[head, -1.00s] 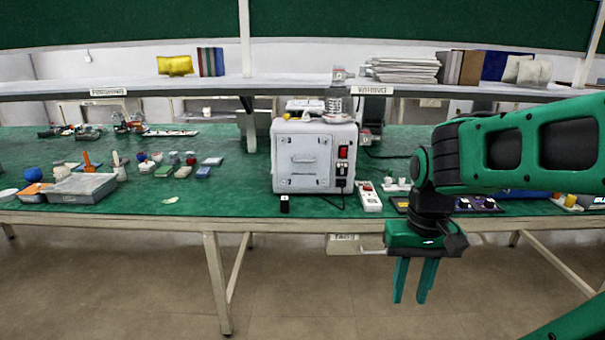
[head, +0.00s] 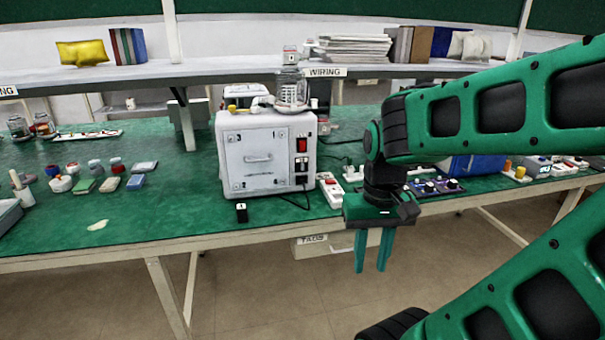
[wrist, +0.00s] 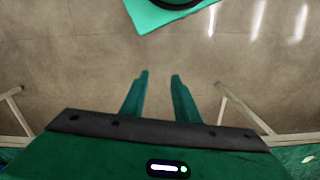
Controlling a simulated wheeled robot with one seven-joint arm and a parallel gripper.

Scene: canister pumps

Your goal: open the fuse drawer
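A white box-shaped unit (head: 266,150) stands on the bench, with a handled panel (head: 258,159) on its front. At the panel's right are a red switch (head: 301,145) and a dark inlet (head: 301,167) below it. The fuse drawer itself is too small to make out. My gripper (head: 371,266) hangs fingers-down in front of the bench edge, right of the unit and lower than it. Its two fingers are apart with nothing between them.
A white power strip (head: 330,190) and a small black block (head: 241,212) lie near the unit. A drawer labelled TAGS (head: 324,244) hangs under the bench edge (head: 200,243). A glass jar (head: 291,88) stands on top. The floor in front is clear.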

